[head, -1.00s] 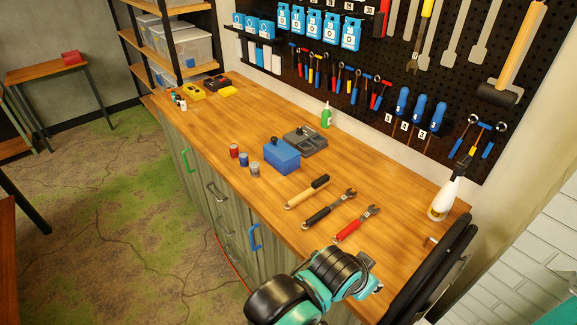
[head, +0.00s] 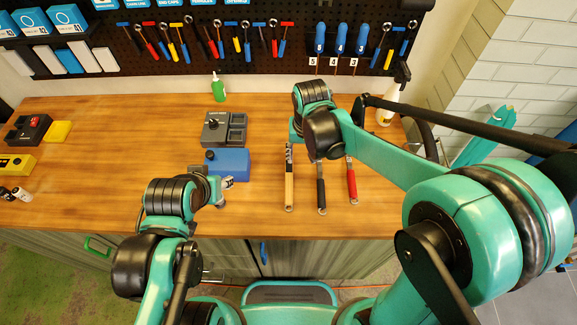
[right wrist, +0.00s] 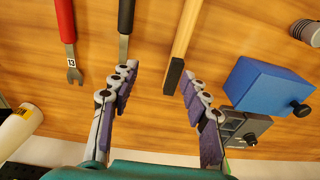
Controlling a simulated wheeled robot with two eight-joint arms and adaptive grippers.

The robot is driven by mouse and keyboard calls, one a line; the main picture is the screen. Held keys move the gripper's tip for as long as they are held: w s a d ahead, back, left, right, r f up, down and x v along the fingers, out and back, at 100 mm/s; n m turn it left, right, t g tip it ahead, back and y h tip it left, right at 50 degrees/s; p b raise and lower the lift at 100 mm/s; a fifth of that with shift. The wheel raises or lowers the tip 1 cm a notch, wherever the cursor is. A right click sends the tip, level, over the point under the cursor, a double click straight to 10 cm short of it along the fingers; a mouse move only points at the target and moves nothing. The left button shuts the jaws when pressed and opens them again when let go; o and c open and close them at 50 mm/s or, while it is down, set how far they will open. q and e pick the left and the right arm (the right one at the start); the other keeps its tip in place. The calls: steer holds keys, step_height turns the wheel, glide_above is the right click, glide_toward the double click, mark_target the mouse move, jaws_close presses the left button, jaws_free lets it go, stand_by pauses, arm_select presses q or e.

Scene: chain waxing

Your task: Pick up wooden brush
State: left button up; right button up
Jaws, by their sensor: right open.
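The wooden brush (head: 289,185) lies on the bench with its pale handle toward the front edge. In the right wrist view the brush (right wrist: 183,42) shows its black end between the finger lines. My right gripper (right wrist: 161,72) is open and empty, with one finger on each side of the brush's black end; I cannot tell its height above the bench. In the head view my right wrist hides most of that gripper.
A black-handled wrench (head: 321,190) and a red-handled wrench (head: 352,185) lie right of the brush. The blue box (head: 232,163) and a grey tray-like device (head: 224,129) are to its left. A spray bottle (head: 389,108) stands at the back right. The bench's left middle is clear.

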mark_target(289, 173)
steer(key=a, duration=0.1)
steer(key=a+f, duration=0.1)
steer(key=w+a, duration=0.1)
steer(key=shift+a+f+g+p, duration=0.1)
steer(key=shift+f+g+p, duration=0.2)
steer(key=shift+g+p, duration=0.1)
steer(key=shift+w+a+f, duration=0.1)
steer(key=shift+f, duration=0.3)
step_height(289, 173, down, 8)
steer(key=shift+a+r+b, duration=0.15)
steer(key=shift+b, duration=0.85)
jaws_close()
